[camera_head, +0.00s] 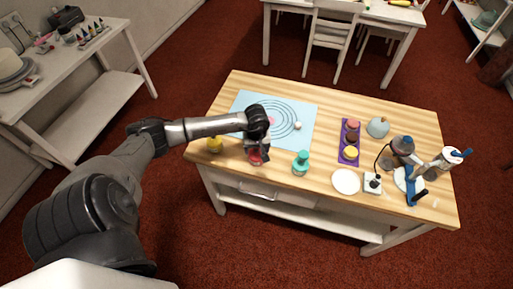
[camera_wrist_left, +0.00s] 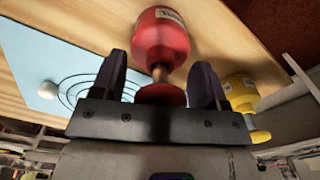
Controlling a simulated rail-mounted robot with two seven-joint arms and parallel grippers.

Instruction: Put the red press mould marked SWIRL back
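The red press mould (camera_head: 256,158) is at the front edge of the wooden table, partly hidden under my left gripper (camera_head: 257,146). In the left wrist view the red mould (camera_wrist_left: 161,38) shows its wide body, a thin stem and a round knob. A pale label is on its body, too blurred to read. My left gripper (camera_wrist_left: 160,85) has its two dark fingers apart, one on each side of the stem and knob, with visible gaps. My right gripper is not in view.
A yellow mould (camera_head: 214,145) stands left and a teal mould (camera_head: 301,163) right. A blue circle-marked mat (camera_head: 245,101) lies behind. Further right are a purple tray (camera_head: 343,157), a white plate (camera_head: 346,181) and a blue-grey pot (camera_head: 378,127).

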